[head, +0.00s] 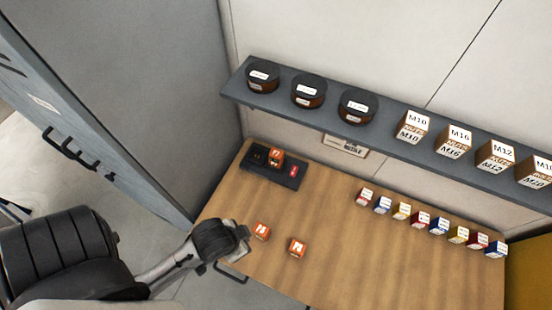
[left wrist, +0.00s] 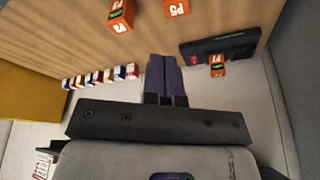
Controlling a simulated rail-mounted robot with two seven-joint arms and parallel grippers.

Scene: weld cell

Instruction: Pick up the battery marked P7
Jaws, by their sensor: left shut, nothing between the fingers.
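Three orange batteries with white markings show. One battery (head: 276,156) stands in the black charger (head: 259,173) at the table's back left; it also shows in the left wrist view (left wrist: 217,67). Two loose batteries stand on the wooden table, one nearer my left gripper (head: 262,231) and one to its right (head: 298,247). Both also show in the left wrist view, at the top left (left wrist: 121,16) and top middle (left wrist: 176,8). I cannot surely read which is P7. My left gripper (left wrist: 166,61) is shut and empty, near the table's left edge. My right gripper is out of view.
A row of small coloured boxes (head: 421,221) stands along the table's back right. A grey shelf (head: 388,117) above holds dark round tins (head: 308,92) and nut boxes (head: 455,141). A grey cabinet door (head: 95,130) is at left. The table's middle is clear.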

